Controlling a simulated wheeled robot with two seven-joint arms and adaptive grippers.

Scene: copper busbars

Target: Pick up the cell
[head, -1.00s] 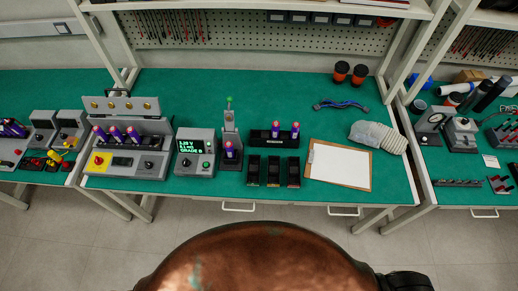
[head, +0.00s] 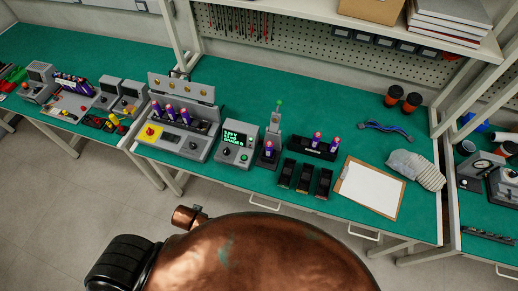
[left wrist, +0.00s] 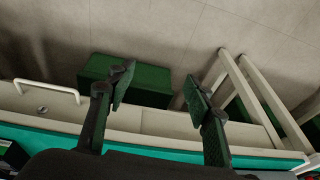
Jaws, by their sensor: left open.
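Several purple cells with pinkish tops stand on the green bench in the head view. Three cells (head: 170,111) stand in the grey charger unit (head: 193,150) with its lid up. One cell (head: 268,149) stands in the small press-like fixture (head: 274,126) beside the tester (head: 236,153) with a lit green screen. Two cells (head: 317,139) stand in a black holder (head: 303,148). My left gripper (left wrist: 161,86) is open and empty in the left wrist view, over the bench's front edge and floor, with no cell between its fingers. My right gripper is in neither view.
Three black bins (head: 304,179) stand in front of the black holder. A clipboard (head: 369,188), a glove (head: 416,168), a blue cable (head: 387,128) and orange-black cups (head: 411,102) lie to the right. A white drawer handle (left wrist: 47,86) sticks out from the bench front.

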